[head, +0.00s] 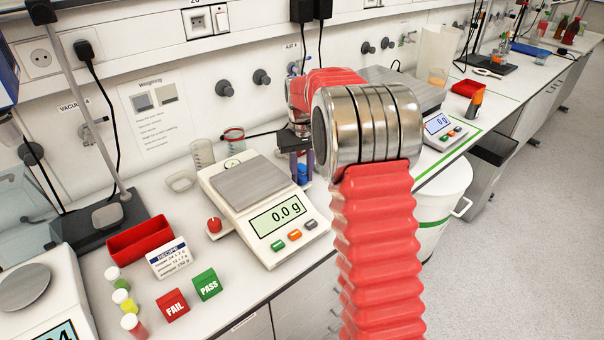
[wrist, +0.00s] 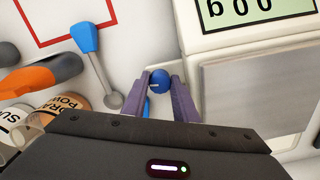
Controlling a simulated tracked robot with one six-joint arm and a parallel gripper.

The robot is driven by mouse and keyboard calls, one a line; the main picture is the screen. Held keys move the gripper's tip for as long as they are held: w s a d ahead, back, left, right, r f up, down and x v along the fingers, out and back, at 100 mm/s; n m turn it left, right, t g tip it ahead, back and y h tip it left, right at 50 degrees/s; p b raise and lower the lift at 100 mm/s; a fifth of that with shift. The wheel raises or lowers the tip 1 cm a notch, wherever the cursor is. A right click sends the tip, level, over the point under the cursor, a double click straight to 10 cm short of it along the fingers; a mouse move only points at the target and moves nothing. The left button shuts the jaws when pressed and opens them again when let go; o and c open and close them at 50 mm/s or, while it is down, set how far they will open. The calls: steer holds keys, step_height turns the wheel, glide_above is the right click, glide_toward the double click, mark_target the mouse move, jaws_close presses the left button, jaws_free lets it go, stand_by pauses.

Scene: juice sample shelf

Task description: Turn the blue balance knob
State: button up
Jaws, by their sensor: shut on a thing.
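The blue balance knob (wrist: 159,80) is a small round knob with a short white mark, beside the white balance body in the wrist view. My gripper (wrist: 159,86) has its two purple fingers on either side of the knob, shut on it. In the head view my gripper (head: 297,160) points down just right of the balance (head: 247,225), and a bit of the blue knob (head: 303,173) shows by the fingers. The balance display reads 0.0 g and shows upside down in the wrist view. My arm hides part of the area behind it.
A red knob (head: 214,225) sits at the balance's left side. Red FAIL (head: 172,305) and green PASS (head: 206,285) blocks, a red tray (head: 138,241) and small jars stand further left. A blue-handled tool (wrist: 94,64) and an orange-handled item (wrist: 42,76) lie near my fingers.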

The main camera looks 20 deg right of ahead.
mark_target(302, 175)
steer(key=shift+m, duration=0.5)
steer(key=o, duration=0.8)
steer(key=shift+r, duration=0.1)
step_height(302, 175, up, 14)
steer(key=shift+f, duration=0.2)
steer(key=shift+w, duration=0.1)
stand_by(0.4)
